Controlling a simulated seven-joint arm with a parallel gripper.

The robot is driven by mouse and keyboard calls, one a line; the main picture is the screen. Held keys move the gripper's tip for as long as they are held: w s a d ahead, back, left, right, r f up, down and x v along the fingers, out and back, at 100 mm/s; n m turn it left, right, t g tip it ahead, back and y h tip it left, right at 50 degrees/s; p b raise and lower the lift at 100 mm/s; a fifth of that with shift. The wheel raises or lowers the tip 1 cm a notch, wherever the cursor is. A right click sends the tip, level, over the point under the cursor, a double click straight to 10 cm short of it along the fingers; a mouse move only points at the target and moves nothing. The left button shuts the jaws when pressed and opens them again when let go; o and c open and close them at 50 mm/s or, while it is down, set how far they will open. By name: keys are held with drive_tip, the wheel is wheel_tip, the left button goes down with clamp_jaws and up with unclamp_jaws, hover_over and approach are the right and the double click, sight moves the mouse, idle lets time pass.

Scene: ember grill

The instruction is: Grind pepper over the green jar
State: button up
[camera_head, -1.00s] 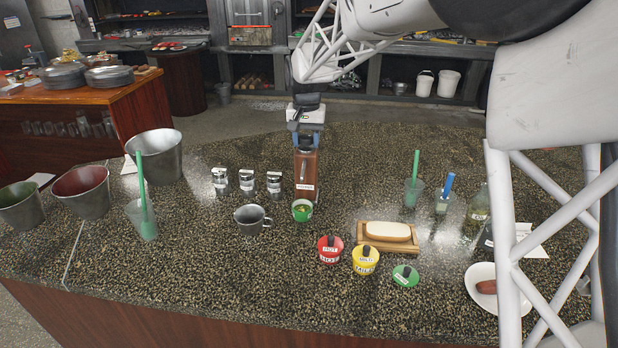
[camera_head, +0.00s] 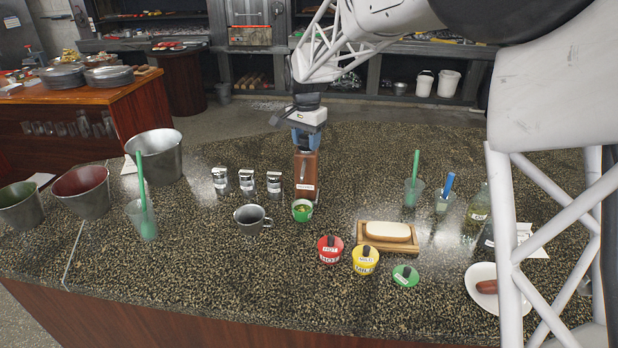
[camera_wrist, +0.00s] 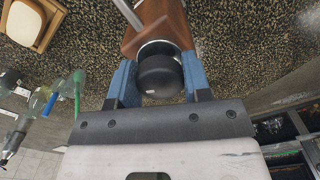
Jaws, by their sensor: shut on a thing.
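The pepper grinder (camera_head: 306,176) is a brown wooden block-like mill with a pale label, upright just behind the green jar. My gripper (camera_head: 306,138) is shut on its top from above. In the wrist view, the blue fingers of my gripper (camera_wrist: 160,82) sit on both sides of the black knob of the grinder (camera_wrist: 155,30). The green jar (camera_head: 302,214) is small, open at the top, and stands on the counter at the grinder's lower end. From this angle I cannot tell whether the grinder is over the jar or behind it. Its green lid (camera_head: 405,276) lies apart at the right front.
Red (camera_head: 330,249) and yellow (camera_head: 365,260) lidded jars stand in front. A metal mug (camera_head: 251,218) and several shakers (camera_head: 247,182) are to the left. A butter dish (camera_head: 388,245) is to the right. The counter behind the grinder is mostly clear.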

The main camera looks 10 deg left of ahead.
drive_tip(key=shift+m, duration=2.9)
drive_tip(key=o, duration=0.6)
drive_tip(key=n, duration=0.3)
drive_tip(key=shift+n, duration=1.4)
